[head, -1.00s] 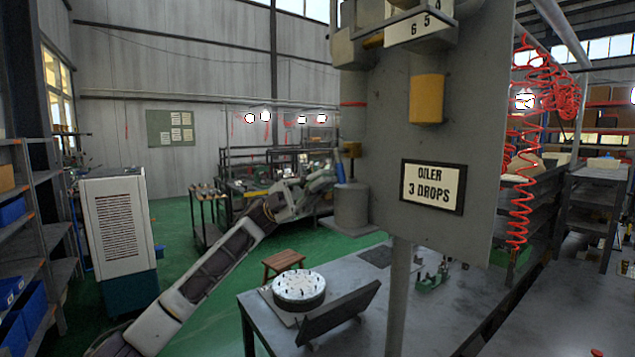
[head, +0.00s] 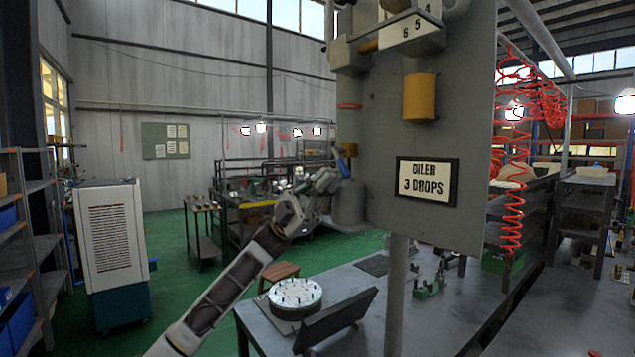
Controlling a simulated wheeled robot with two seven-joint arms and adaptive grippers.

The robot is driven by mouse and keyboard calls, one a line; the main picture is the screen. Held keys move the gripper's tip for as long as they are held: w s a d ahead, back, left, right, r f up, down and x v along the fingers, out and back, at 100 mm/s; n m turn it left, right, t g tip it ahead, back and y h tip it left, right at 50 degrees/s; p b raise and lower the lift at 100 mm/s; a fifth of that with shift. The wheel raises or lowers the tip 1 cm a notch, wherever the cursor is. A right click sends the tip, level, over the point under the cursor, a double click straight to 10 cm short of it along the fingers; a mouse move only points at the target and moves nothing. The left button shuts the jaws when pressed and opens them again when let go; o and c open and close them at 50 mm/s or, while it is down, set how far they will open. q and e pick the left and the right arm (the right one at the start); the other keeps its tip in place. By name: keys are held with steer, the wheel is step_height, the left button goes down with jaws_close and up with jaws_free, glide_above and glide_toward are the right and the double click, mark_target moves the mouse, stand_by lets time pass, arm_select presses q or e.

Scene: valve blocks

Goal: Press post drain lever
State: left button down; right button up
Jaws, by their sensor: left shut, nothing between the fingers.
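A grey panel on a post (head: 397,290) fills the upper middle of the head view. A grey cylinder (head: 349,204) hangs at its left edge, with a small brass-yellow lever (head: 349,149) at the top. My left gripper (head: 340,168) is shut and empty, its tip right beside the brass lever and the cylinder's top. I cannot tell whether it touches the lever. My right gripper is not in view.
The panel carries a yellow cylinder (head: 420,97) and an "OILER 3 DROPS" sign (head: 427,181). Below is a grey table (head: 350,329) with a round white dial (head: 295,294) and a tilted dark plate (head: 336,321). Red coiled hoses (head: 513,190) hang to the right.

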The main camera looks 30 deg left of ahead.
mark_target(342, 168)
arm_select(q)
steer(key=shift+s+d+r+b, duration=0.3)
steer(key=shift+d+r, duration=0.3)
steer(key=shift+d, duration=0.25)
steer(key=shift+s+d+r+b, duration=0.15)
steer(key=shift+s+d+r, duration=0.25)
steer(key=shift+d+r, duration=0.35)
steer(key=shift+d+f, duration=0.1)
steer(key=shift+d, duration=0.05)
steer(key=v, duration=1.2)
stand_by(0.9)
